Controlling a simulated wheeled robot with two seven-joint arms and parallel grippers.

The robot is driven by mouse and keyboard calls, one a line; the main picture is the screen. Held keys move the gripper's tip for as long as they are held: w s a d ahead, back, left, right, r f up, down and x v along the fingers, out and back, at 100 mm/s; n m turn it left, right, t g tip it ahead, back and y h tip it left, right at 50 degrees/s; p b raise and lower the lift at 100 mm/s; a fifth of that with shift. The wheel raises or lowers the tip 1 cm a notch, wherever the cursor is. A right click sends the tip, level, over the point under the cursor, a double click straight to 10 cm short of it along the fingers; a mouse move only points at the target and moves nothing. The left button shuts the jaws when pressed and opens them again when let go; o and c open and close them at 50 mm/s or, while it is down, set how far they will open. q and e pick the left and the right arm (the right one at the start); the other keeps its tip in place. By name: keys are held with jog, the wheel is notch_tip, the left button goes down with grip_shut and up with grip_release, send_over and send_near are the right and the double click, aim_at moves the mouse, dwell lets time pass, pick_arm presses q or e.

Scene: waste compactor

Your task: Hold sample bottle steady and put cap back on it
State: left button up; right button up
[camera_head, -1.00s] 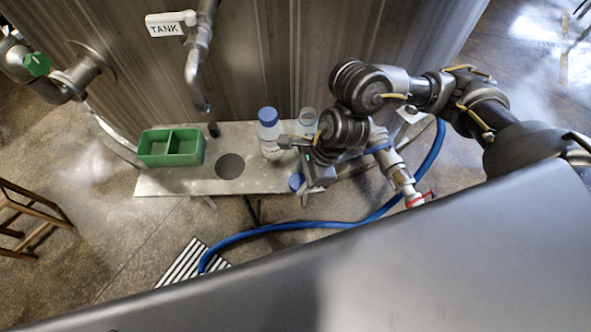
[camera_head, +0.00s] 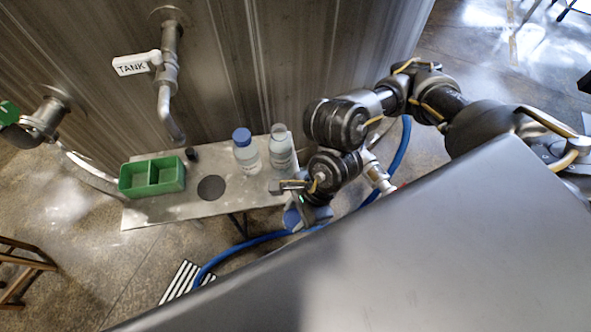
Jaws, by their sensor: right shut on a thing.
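An open clear bottle (camera_head: 281,147) without a cap stands upright at the right end of the metal bench. A similar bottle (camera_head: 246,152) with a blue cap on it stands just to its left. My right gripper (camera_head: 292,203) is in front of the bench's right end, nearer to me than the open bottle. It is shut on a blue cap (camera_head: 291,219), partly hidden by the gripper. The gripper and held cap are apart from both bottles. My left gripper is not in view.
A green two-compartment box (camera_head: 152,194) sits at the left of the bench (camera_head: 200,206), near a dark round hole (camera_head: 211,188) and a small black object (camera_head: 191,154). A pipe with a TANK handle (camera_head: 137,63) hangs behind. A blue hose (camera_head: 235,254) crosses the floor.

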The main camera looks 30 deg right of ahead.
jog(key=w+d+r+n+g, duration=0.1)
jog(key=w+d+r+n, duration=0.3)
jog(key=w+r, duration=0.3)
jog(key=w+d+r+n+g, duration=0.2)
jog(key=w+d+r+n, duration=0.2)
jog(key=w, duration=0.6)
notch_tip(320, 180, up, 3)
jog(key=d, duration=0.2)
jog(key=shift+d+n+h, duration=0.4)
jog(key=shift+w, duration=0.15)
